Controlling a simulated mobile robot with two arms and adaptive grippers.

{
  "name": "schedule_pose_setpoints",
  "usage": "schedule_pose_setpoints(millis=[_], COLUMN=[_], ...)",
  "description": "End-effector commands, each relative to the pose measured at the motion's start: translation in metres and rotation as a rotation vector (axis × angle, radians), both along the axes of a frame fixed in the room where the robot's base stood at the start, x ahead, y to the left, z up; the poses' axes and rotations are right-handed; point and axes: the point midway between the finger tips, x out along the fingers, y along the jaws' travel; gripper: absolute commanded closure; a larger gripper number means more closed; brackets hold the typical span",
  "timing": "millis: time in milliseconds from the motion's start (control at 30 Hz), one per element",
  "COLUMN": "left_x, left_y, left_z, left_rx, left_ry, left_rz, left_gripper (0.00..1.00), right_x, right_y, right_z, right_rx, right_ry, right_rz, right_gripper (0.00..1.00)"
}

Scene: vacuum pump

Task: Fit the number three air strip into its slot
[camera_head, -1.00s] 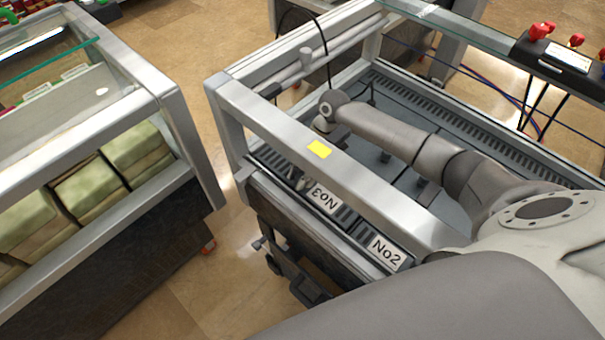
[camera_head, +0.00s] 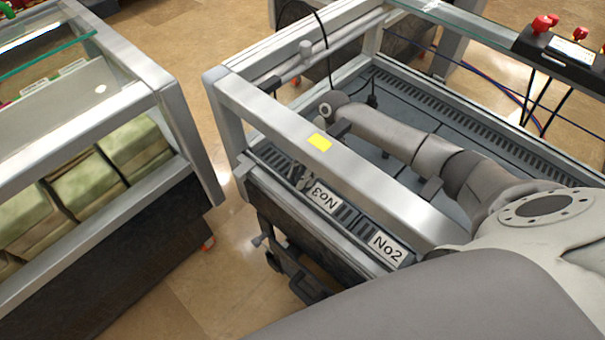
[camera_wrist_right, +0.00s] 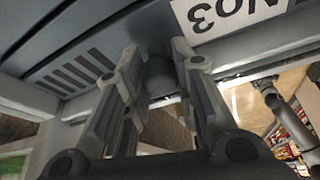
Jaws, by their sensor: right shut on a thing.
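The number three air strip, a dark slotted strip with a white "No3" label (camera_head: 326,196), lies along the near edge of the metal-framed cart, beside the strip labelled "No2" (camera_head: 387,247). My right gripper (camera_head: 302,178) is at the strip's label end, below the cart's top rail. In the right wrist view, my right gripper's fingers (camera_wrist_right: 162,88) are closed around a grey knob (camera_wrist_right: 158,70) beside the "No3" label (camera_wrist_right: 215,12). Whether the strip is fully seated in its slot cannot be told. My left gripper is not in view.
A second glass-topped cart (camera_head: 170,110) stands at the left, with floor between. Red knobs (camera_head: 542,25) and cables are at the upper right.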

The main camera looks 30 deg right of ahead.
Motion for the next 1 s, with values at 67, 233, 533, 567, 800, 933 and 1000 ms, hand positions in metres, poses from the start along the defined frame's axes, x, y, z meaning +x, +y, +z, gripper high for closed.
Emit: schedule_pose_setpoints(millis=[67,233,533,567,800,933,1000], left_x=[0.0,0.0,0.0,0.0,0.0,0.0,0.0], left_y=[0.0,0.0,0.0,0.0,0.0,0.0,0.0], left_z=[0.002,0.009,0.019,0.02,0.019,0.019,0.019], left_rx=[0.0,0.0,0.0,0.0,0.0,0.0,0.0], left_ry=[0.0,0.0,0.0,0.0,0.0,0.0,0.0], left_rz=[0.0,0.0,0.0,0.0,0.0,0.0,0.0], left_gripper=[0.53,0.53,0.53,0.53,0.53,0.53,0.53], right_x=[0.0,0.0,0.0,0.0,0.0,0.0,0.0], right_y=[0.0,0.0,0.0,0.0,0.0,0.0,0.0], right_z=[0.002,0.009,0.021,0.022,0.022,0.022,0.022], right_rx=[0.001,0.001,0.001,0.001,0.001,0.001,0.001], right_ry=[0.0,0.0,0.0,0.0,0.0,0.0,0.0], right_rz=[0.0,0.0,0.0,0.0,0.0,0.0,0.0], right_gripper=[1.0,1.0,1.0,1.0,1.0,1.0,1.0])
